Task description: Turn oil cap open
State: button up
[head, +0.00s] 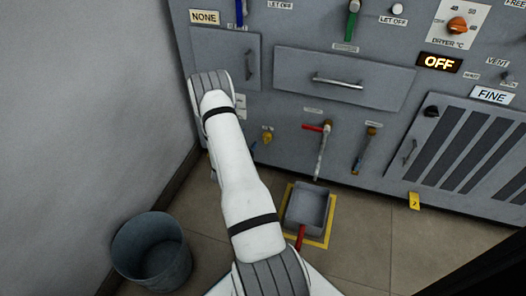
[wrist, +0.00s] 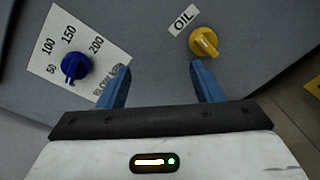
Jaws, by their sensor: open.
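The yellow oil cap (wrist: 204,42) sits on the grey panel in the wrist view, with the OIL label (wrist: 184,18) up and left of it. It also shows small in the head view (head: 266,137), just right of my arm. My gripper (wrist: 160,76) is open and empty, its two blue fingers apart. The cap lies beyond the right fingertip, not between the fingers, and I see no contact. In the head view my arm hides most of the gripper.
A blue knob (wrist: 75,66) on a numbered white plate is beyond the left finger. A grey tray (head: 309,208) and a bucket (head: 151,250) stand on the floor.

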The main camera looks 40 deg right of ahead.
jog(key=n+g+h+b, duration=0.1)
jog(key=n+h+b, duration=0.1)
send_near(266, 140)
jog(key=d, duration=0.2)
jog(key=b+x, duration=0.1)
jog(key=x, duration=0.1)
jog(key=b+x, duration=0.1)
jog(key=x, duration=0.3)
jog(key=shift+w+d+f+b, duration=0.1)
jog(key=shift+w+f+b, duration=0.15)
jog(key=shift+w+b, duration=0.2)
jog(key=shift+w+d+r, duration=0.15)
jog(key=shift+w+d, duration=0.1)
jog(key=shift+d, duration=0.25)
